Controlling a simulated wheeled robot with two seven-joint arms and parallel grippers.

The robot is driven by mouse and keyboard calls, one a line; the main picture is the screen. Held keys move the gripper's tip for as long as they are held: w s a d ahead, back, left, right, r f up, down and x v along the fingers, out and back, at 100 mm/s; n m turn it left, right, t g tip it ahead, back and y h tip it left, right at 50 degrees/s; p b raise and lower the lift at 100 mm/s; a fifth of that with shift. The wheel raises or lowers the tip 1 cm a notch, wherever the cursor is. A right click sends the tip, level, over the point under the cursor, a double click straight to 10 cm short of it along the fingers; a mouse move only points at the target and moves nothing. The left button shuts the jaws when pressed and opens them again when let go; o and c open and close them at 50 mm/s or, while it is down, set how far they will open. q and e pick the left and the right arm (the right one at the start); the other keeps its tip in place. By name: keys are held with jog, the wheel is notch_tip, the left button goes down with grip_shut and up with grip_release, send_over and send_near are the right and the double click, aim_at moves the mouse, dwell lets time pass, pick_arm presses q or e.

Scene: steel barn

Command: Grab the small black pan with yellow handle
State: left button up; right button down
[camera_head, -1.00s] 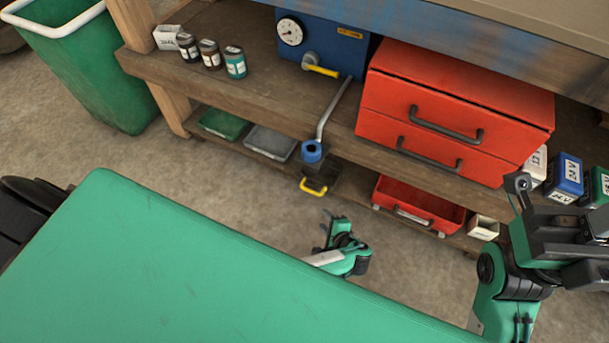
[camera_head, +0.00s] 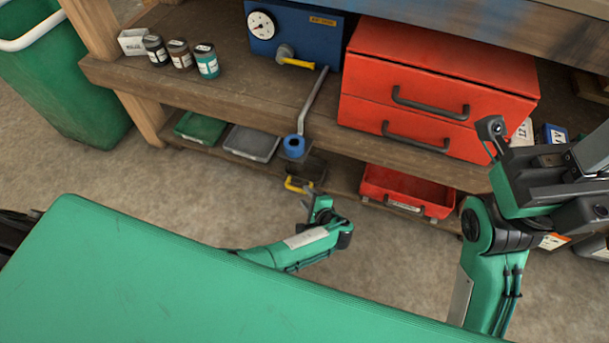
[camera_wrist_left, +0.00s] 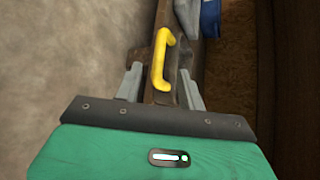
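The small black pan (camera_head: 309,168) sits on the low shelf under the blue-ended spout, its yellow handle (camera_head: 297,185) facing out toward me. My left gripper (camera_head: 309,200) is just in front of the handle. In the left wrist view the yellow handle (camera_wrist_left: 161,60) stands between the two grey fingers of my left gripper (camera_wrist_left: 160,88), which are spread apart with gaps on both sides. The pan body is mostly dark and hard to make out there. My right arm is at the right of the head view; its fingertips are not clearly visible.
A green tray (camera_head: 200,128) and a grey tray (camera_head: 251,142) lie left of the pan on the low shelf. An open red drawer box (camera_head: 408,190) is to its right. The workbench plank (camera_head: 235,97) overhangs the pan. Floor in front is clear.

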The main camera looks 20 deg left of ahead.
aim_at(302, 192)
pick_arm(q)
jog(key=shift+b+x, duration=0.8)
jog(key=shift+x, duration=1.15)
jog(key=shift+d+f, duration=0.15)
grip_shut()
